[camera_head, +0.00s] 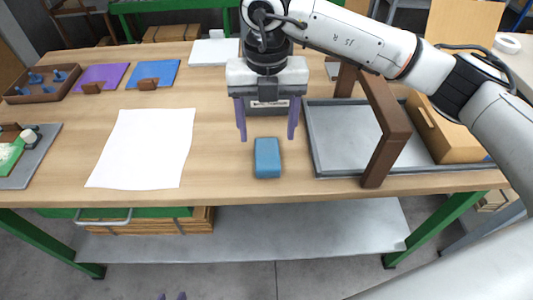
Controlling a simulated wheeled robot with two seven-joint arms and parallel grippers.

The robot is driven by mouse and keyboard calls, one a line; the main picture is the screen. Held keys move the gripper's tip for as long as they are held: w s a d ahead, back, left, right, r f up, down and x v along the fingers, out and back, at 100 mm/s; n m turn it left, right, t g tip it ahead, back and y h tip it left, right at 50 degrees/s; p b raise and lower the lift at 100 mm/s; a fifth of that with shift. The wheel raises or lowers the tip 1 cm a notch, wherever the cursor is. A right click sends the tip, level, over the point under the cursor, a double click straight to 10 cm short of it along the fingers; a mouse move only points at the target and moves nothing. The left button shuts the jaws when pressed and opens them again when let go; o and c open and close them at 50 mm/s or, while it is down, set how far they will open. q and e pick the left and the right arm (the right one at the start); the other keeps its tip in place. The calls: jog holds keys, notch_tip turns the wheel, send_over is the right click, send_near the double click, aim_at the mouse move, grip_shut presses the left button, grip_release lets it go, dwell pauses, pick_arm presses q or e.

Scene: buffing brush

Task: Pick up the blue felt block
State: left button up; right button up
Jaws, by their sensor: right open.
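The blue felt block (267,158) lies on the wooden table near its front edge, left of the grey tray. My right gripper (267,138) points down just behind and above the block in the picture. Its two purple fingers are apart with nothing between them, and the gap looks wider than the block. I cannot tell the exact height of the fingertips above the table. Only two small purple tips of my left gripper (173,296) show at the bottom edge, below the table front; the rest is out of view.
A grey tray (335,172) with a brown wooden frame (387,130) stands right of the block. A white sheet (145,148) lies to the left. Purple (102,77) and blue (152,74) mats and a brown peg tray (42,83) are further back left. Bare table surrounds the block.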

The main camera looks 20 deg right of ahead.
aim_at(267, 152)
notch_tip(267, 152, down, 7)
jog(key=shift+s+f+p, duration=0.1)
jog(key=shift+p, duration=0.2)
jog(key=c, duration=1.1)
notch_tip(267, 152, up, 10)
jog(key=shift+r, duration=0.1)
jog(key=o, duration=0.5)
jog(key=shift+c, duration=0.2)
jog(key=c, duration=0.4)
